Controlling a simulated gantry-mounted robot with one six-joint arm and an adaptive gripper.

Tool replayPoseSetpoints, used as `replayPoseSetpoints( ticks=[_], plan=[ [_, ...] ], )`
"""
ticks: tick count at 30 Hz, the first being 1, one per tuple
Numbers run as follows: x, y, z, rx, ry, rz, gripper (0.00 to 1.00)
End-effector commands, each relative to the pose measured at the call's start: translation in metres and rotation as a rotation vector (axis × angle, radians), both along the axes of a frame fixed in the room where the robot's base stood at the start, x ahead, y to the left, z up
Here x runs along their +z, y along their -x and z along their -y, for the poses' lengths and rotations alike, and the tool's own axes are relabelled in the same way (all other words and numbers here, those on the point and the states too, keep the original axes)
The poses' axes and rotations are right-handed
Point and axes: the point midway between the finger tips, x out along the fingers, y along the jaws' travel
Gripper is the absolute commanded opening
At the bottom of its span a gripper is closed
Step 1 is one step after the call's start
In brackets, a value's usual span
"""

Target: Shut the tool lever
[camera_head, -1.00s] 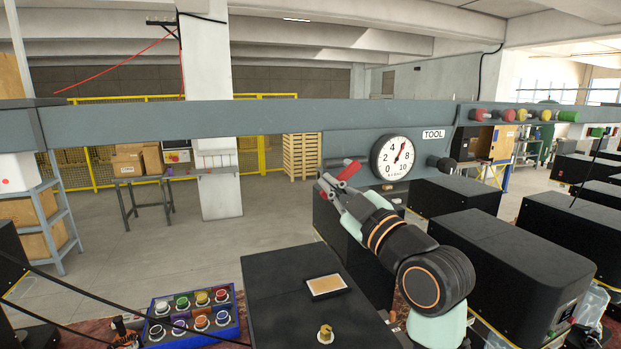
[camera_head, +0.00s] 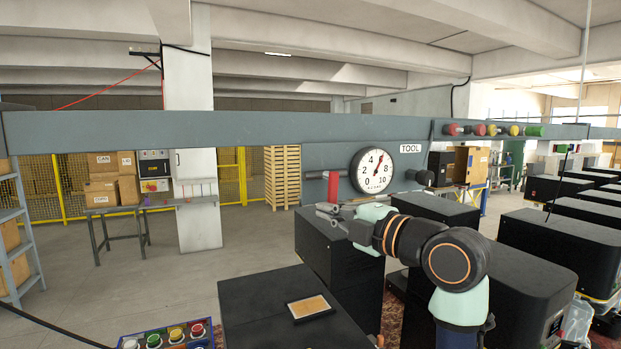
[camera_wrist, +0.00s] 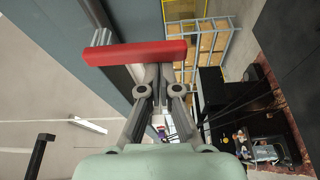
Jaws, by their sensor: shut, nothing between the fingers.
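The lever's red handle (camera_head: 333,188) stands about upright in the head view, left of the round gauge on the panel marked TOOL (camera_head: 411,148). In the wrist view the red handle (camera_wrist: 135,52) lies across the picture just beyond my fingertips. My gripper (camera_head: 324,211) is shut and empty, its fingers pointing left beside the handle's lower part. In the wrist view the two fingers of my gripper (camera_wrist: 161,70) meet at the handle's near edge; I cannot tell whether they touch it. The lever's pivot is not clearly visible.
The gauge (camera_head: 373,170) is close right of the lever, with a black knob (camera_head: 425,178) beyond it. A long grey beam (camera_head: 150,130) carries the panel. Black machine housings (camera_head: 340,262) stand below my arm. A blue tray (camera_head: 165,338) of coloured caps is lower left.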

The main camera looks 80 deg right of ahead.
Motion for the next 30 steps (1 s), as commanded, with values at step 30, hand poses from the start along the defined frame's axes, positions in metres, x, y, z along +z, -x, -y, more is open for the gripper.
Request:
replayPoseSetpoints(
  ticks=[30],
  plan=[
    [-0.002,-0.015,-0.011,0.006,-0.001,0.001,0.0]
  ],
)
